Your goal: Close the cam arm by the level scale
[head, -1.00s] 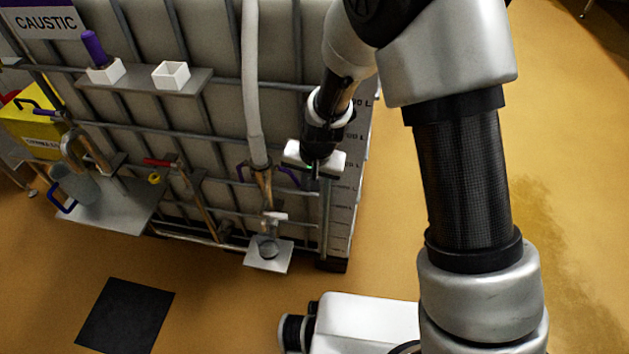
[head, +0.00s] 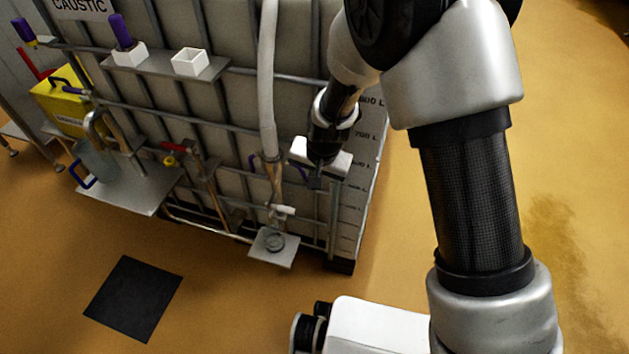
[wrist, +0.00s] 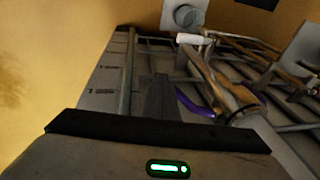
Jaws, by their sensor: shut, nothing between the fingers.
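The hose coupling (head: 274,178) at the lower end of the pale hose has a purple cam arm on each side. The cam arm by the level scale (head: 299,172) is the right one, partly hidden by my gripper. In the wrist view this purple cam arm (wrist: 193,107) slants out from the coupling (wrist: 228,92). The level scale (head: 366,135) runs up the tank's right edge. My gripper (head: 315,183) is shut and empty, just right of that arm. In the wrist view its fingers (wrist: 160,97) stand left of the arm; contact is unclear.
A valve outlet with a white handle (head: 284,210) and a small plate (head: 273,258) sit below the coupling. Tank cage bars surround it. A shelf with white holders (head: 190,62), a red-handled valve (head: 174,148) and a jug (head: 92,163) are left. Floor to the right is clear.

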